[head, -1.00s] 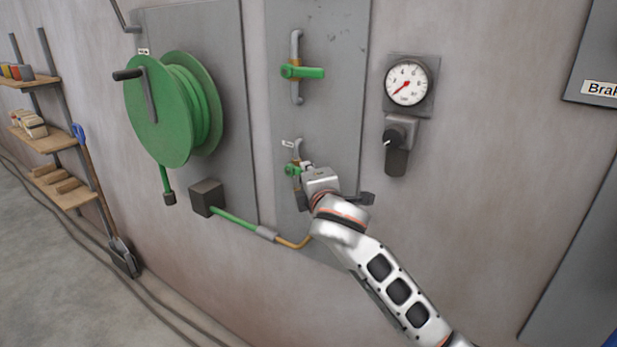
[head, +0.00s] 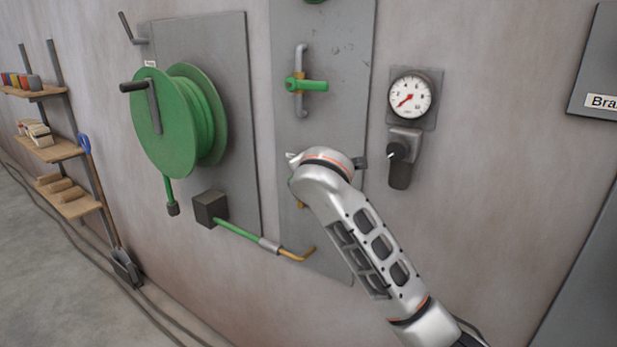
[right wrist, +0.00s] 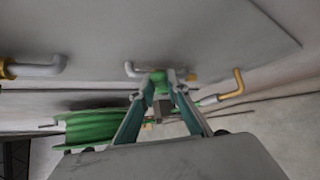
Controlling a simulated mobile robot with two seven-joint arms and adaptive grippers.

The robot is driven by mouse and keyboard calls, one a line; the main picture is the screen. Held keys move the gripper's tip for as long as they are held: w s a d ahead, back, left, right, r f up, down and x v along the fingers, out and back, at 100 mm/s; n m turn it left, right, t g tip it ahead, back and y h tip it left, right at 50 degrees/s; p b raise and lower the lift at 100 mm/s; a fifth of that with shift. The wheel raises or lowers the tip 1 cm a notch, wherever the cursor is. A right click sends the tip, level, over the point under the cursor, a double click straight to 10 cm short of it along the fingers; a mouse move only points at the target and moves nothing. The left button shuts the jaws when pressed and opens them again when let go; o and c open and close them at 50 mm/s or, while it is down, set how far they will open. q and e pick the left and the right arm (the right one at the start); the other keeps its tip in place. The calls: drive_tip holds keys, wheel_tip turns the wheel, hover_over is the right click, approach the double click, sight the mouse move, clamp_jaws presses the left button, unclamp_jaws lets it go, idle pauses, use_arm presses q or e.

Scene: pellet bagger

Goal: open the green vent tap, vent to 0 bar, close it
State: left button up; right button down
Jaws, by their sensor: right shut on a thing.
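The lower green tap (right wrist: 160,78) shows in the right wrist view between my fingertips. In the head view my right arm hides nearly all of it. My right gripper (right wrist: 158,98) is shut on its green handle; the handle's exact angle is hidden. A second green-handled tap (head: 308,86) sits above on the same grey panel, its handle lying horizontal. The round pressure gauge (head: 410,94) is to the right; its red needle points lower left, near the low end of the scale. My left gripper is in neither view.
A green hose reel (head: 165,125) and a dark box (head: 209,209) are on the left. An orange pipe end (head: 296,256) lies below the tap. Shelves (head: 55,149) stand far left.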

drive_tip(key=c, duration=2)
unclamp_jaws()
drive_tip(key=shift+o, duration=0.2)
drive_tip(key=shift+r, duration=0.15)
wheel_tip(320, 180, up, 10)
drive_tip(key=shift+f, duration=0.1)
